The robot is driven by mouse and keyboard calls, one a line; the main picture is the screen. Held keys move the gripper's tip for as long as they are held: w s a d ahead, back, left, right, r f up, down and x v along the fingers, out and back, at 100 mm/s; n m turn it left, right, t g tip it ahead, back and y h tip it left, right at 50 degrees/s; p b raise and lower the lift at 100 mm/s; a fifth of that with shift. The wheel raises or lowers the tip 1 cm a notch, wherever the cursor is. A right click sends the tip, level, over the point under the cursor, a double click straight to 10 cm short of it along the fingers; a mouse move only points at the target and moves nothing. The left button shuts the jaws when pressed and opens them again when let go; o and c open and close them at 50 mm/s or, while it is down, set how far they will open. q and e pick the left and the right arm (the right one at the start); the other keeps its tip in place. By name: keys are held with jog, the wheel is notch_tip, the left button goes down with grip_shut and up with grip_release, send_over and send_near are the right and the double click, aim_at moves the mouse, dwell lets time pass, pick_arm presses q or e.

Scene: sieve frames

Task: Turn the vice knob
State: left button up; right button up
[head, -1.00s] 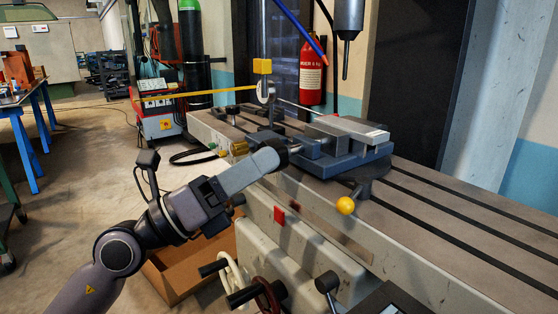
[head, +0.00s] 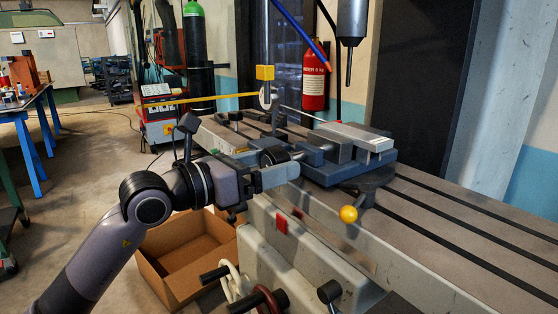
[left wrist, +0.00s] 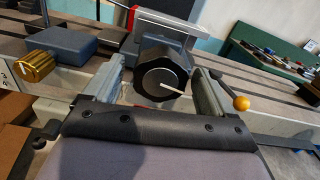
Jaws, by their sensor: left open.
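The vice (head: 372,166) sits on the slotted machine table. Its black faceted knob (head: 273,155) points out towards the left front. The left wrist view shows the knob (left wrist: 163,78) face-on, with a white line slanting from its centre to the lower right. My left gripper (left wrist: 158,72) is open, with one finger on each side of the knob. Gaps seem to show between knob and fingers, but I cannot tell if either touches. In the head view the left gripper (head: 284,168) is level, beside the knob. My right gripper is out of view.
A lever with a yellow ball (head: 348,214) stands near the table's front edge, close to the right finger in the left wrist view. An open cardboard box (head: 190,250) lies on the floor below. The slotted table (head: 450,225) is clear on the right.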

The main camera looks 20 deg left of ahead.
pick_arm(q)
jog(key=shift+x, duration=0.9)
jog(key=shift+w+d, duration=0.2)
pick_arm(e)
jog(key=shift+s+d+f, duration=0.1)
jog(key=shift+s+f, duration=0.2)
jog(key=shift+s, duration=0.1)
pick_arm(q)
jog(key=c, duration=1)
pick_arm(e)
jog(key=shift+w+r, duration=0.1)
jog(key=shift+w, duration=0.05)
